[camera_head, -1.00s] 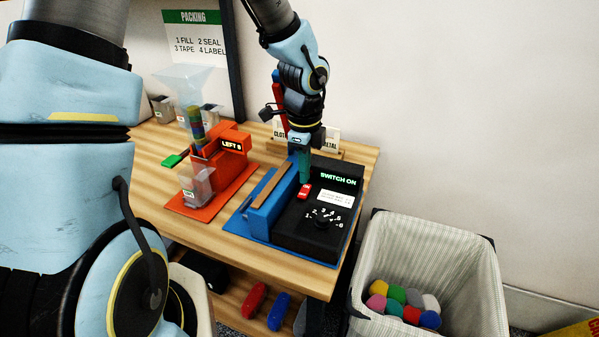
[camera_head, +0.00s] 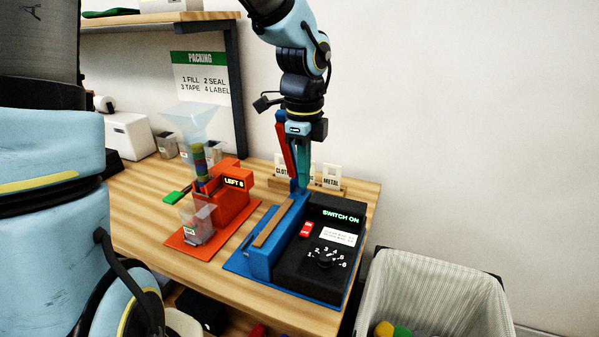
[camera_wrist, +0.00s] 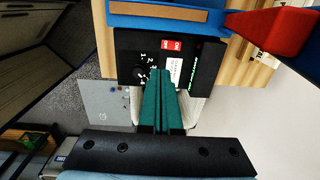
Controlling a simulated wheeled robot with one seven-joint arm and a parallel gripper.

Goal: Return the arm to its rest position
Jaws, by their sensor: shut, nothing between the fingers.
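My gripper (camera_head: 302,184) is above the back of the black switch box in the head view, pointing down. Its teal fingers are together with nothing between them; they also show in the wrist view (camera_wrist: 160,84). The black switch box (camera_head: 296,262) has a lit "SWITCH ON" display, a red switch (camera_head: 306,229) and a numbered dial (camera_head: 325,260). It sits in a blue base (camera_head: 263,262) with a brown strip along its left side. A red part beside the fingers reaches down toward the blue base's lever end; I cannot tell whether the gripper touches it.
A red-orange dispenser (camera_head: 232,205) marked "LEFT 8" stands left on the wooden table (camera_head: 145,215), with a clear cup (camera_head: 197,222) in front. A label rack (camera_head: 330,184) is behind. A lined bin (camera_head: 430,290) stands right of the table. The wall side above the bin is clear.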

